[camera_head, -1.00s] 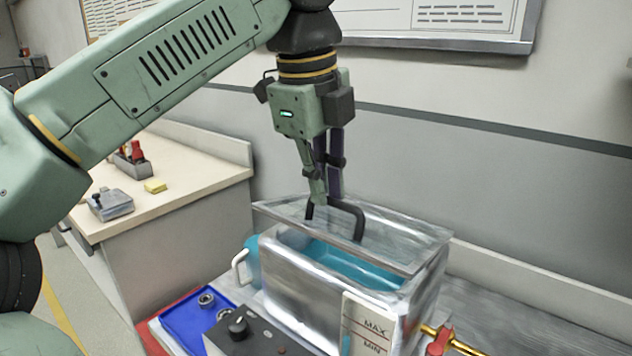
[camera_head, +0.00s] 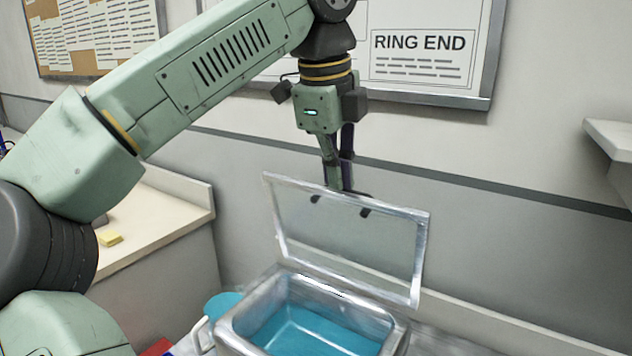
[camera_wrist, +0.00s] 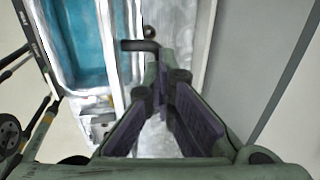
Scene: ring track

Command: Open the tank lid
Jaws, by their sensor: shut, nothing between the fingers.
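The tank (camera_head: 232,328) is an open metal box with blue liquid inside, at the bottom of the head view. It also shows at upper left in the wrist view (camera_wrist: 112,40). The tank lid (camera_head: 421,260), a clear panel in a metal frame, stands steeply raised above the tank's back edge. Its black handle (camera_head: 364,212) is on the far side, partly hidden; part of it shows in the wrist view (camera_wrist: 140,45). My gripper (camera_head: 346,187) is shut and empty, pointing down behind the lid's top edge, close to the handle. I cannot tell whether they touch.
A teal container (camera_head: 222,303) with a white handle stands left of the tank. The wall is close behind the lid. A grey shelf (camera_head: 612,140) juts out at right.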

